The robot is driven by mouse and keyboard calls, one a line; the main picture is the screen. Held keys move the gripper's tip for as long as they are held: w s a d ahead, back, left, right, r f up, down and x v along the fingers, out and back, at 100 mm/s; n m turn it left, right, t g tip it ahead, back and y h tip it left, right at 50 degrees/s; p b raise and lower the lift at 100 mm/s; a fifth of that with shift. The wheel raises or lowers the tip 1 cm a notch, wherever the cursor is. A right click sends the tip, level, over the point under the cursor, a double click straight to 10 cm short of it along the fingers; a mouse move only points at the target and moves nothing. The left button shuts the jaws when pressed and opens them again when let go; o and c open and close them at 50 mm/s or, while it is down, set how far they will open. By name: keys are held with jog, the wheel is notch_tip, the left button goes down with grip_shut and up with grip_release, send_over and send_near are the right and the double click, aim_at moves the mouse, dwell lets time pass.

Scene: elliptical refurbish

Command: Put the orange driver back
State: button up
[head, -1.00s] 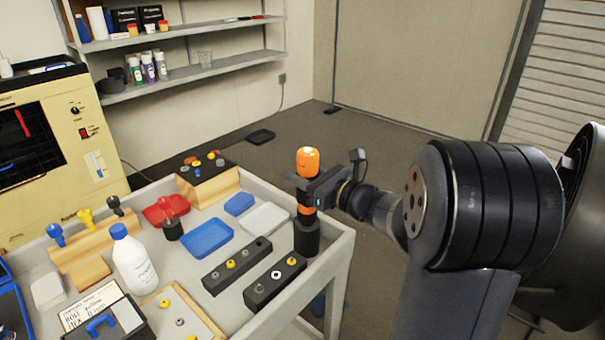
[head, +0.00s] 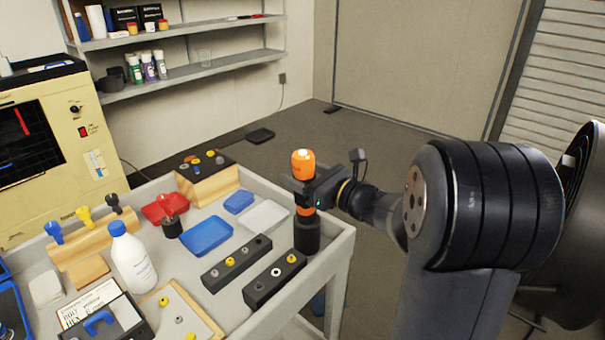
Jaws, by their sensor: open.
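The orange driver (head: 303,162) stands about upright at the right corner of the cart, with its lower end at the black cylindrical holder (head: 307,237). Whether it is fully seated cannot be told. My gripper (head: 304,189) reaches in from the right at the driver's middle. Its jaws are open around the driver, with orange showing above and below them. The jaws hide the driver's middle part.
Two black blocks with knobs (head: 237,262) lie left of the holder. Blue trays (head: 206,237), a red tray (head: 163,207), a white bottle (head: 131,259) and a wooden rack (head: 88,238) fill the cart (head: 343,243).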

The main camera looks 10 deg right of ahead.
jog(key=v, duration=1.1)
jog(key=shift+w+a, duration=0.15)
jog(key=x, duration=1)
jog(key=shift+w+a+r, duration=0.15)
jog(key=shift+w+a, duration=0.05)
jog(key=shift+w, duration=0.1)
jog(key=shift+r+p, duration=0.35)
jog(key=shift+p, duration=0.15)
jog(key=shift+f, duration=0.1)
